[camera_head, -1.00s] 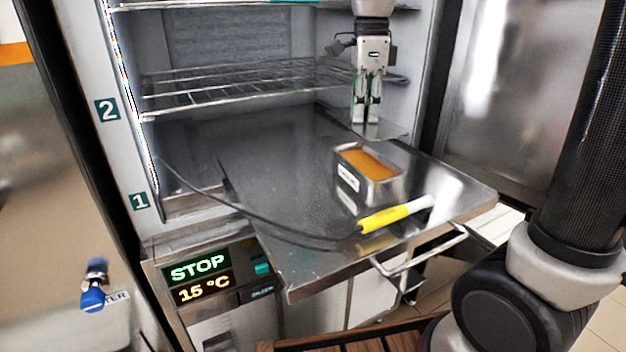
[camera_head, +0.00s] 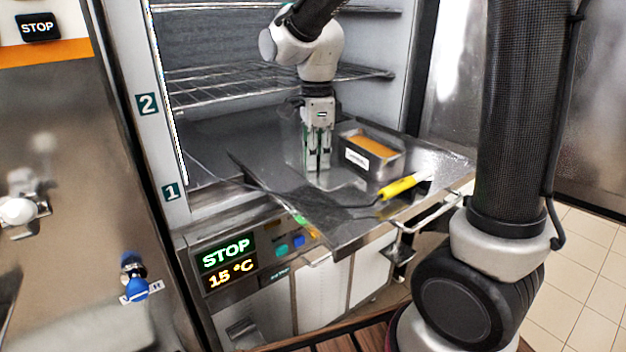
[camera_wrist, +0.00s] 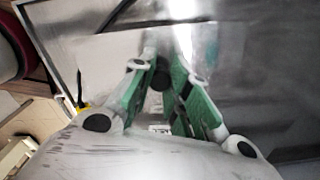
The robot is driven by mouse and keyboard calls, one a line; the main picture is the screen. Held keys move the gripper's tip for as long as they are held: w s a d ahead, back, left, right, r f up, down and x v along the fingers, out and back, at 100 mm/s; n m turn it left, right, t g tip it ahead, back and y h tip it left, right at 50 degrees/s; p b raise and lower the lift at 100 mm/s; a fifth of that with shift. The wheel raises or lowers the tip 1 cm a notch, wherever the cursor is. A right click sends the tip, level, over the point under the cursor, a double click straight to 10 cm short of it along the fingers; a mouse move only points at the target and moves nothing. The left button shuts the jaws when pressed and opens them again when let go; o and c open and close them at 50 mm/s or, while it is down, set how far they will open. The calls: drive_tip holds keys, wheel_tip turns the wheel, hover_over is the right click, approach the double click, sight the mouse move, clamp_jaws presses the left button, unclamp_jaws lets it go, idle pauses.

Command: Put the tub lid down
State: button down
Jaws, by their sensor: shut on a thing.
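The tub lid (camera_wrist: 110,48) is a pale, smooth, flat sheet in the wrist view, under my fingertips. A dark round knob (camera_wrist: 160,78) shows between the green finger pads. My gripper (camera_head: 318,165) is shut on the lid, pointing straight down over the steel shelf, just left of the tub. In the head view the lid blends into the grey steel, so I cannot tell whether it touches the surface. The open steel tub (camera_head: 357,158) holds an orange filling and has a white label on its front.
The steel shelf (camera_head: 345,228) juts out of the open cabinet. A spatula with a yellow handle (camera_head: 397,188) lies on it, right and in front of my gripper. A wire rack (camera_head: 220,90) is behind. The shelf's front left is mostly clear.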

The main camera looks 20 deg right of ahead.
sight(317, 175)
drive_tip(key=shift+f, duration=2.5)
drive_tip(key=shift+f, duration=0.15)
drive_tip(key=c, duration=1.4)
unclamp_jaws()
drive_tip(key=shift+o, duration=0.2)
